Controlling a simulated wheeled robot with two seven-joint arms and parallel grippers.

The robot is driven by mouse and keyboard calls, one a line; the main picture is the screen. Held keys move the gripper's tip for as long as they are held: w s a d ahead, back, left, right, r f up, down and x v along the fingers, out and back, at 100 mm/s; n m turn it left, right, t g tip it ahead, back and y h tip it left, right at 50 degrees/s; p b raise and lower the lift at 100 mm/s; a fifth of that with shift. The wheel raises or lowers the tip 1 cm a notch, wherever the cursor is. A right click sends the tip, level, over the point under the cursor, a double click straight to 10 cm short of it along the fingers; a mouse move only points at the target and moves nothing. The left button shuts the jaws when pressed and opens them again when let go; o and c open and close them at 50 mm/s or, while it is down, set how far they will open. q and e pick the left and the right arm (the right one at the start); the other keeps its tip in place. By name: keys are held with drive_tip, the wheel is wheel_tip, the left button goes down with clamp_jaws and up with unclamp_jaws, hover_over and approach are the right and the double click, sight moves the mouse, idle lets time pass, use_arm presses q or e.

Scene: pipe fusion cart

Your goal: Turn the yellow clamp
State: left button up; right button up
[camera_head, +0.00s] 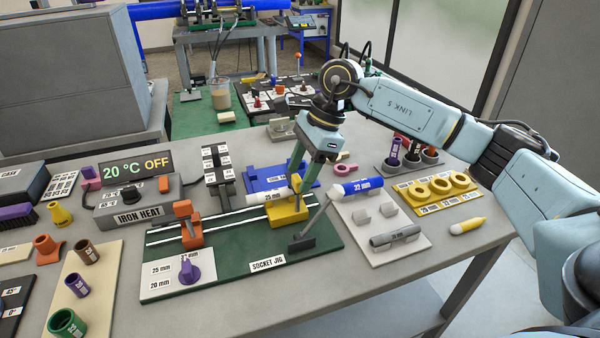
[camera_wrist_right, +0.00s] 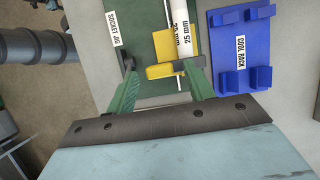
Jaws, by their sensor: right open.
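The yellow clamp (camera_head: 287,213) stands at the right end of the green socket jig (camera_head: 215,262). A white 25 mm pipe (camera_head: 258,198) lies at its top. My right gripper (camera_head: 303,184) points down over the clamp with its green fingers apart. In the right wrist view the yellow clamp (camera_wrist_right: 160,71) shows between the spread fingertips (camera_wrist_right: 163,84), with the white pipe (camera_wrist_right: 182,42) beyond it. I cannot tell whether a finger touches the clamp. My left gripper is out of view.
An orange clamp (camera_head: 190,232) and a purple knob (camera_head: 190,268) sit on the jig's left part. A grey lever (camera_head: 318,213) rises close to the right of the yellow clamp. The blue cool rack (camera_head: 262,180) stands behind it, and a blue 32 mm pipe (camera_head: 358,187) lies to the right.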

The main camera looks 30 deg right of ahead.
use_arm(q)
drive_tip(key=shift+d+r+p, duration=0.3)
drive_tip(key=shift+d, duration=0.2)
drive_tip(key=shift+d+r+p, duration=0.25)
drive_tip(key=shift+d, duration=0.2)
use_arm(e)
drive_tip(key=v, duration=1.2)
drive_tip(key=shift+r, duration=0.15)
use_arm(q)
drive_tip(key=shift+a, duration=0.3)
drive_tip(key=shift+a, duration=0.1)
